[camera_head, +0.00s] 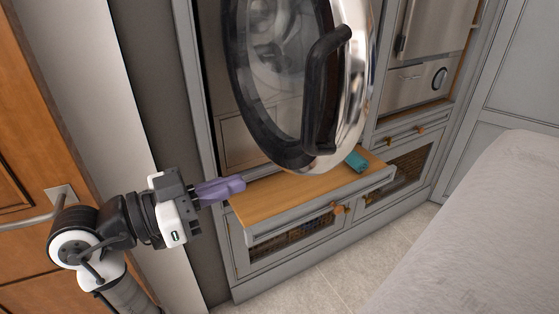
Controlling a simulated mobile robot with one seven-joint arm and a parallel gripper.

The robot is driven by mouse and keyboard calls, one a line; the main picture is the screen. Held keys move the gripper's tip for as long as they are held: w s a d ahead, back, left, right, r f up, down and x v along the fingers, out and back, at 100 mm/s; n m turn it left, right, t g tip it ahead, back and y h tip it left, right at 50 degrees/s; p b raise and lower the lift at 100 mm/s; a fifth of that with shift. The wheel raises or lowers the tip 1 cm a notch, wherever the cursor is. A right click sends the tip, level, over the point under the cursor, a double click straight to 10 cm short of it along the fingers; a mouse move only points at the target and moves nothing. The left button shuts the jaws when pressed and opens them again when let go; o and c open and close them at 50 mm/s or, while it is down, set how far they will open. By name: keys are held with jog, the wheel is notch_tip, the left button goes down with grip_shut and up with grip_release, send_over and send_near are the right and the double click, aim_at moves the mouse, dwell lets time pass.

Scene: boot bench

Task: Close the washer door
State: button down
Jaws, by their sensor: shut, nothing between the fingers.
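The washer door (362,95) is round, with a chrome rim, a dark inner ring and a black handle (321,90). It stands swung open, out over a wooden shelf, and hides much of the washer front. The drum opening shows only dimly through its glass. My gripper (238,185) is at the lower left of the door, over the left end of the shelf, pointing right. Its purple fingers are shut with nothing between them. The gripper is apart from the door.
The wooden shelf (272,198) juts out below the door, with a teal object (356,160) on it. Cabinets with orange knobs (338,209) are below. A wooden door (35,120) is at the left and a pale padded surface (490,230) at the right. Tiled floor between is clear.

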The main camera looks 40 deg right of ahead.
aim_at(297, 162)
jog(key=p+x, duration=0.2)
jog(key=x, duration=0.7)
jog(key=shift+d+r+p, duration=0.1)
jog(key=shift+d+p, duration=0.1)
jog(key=shift+p, duration=0.2)
jog(key=shift+d, duration=0.15)
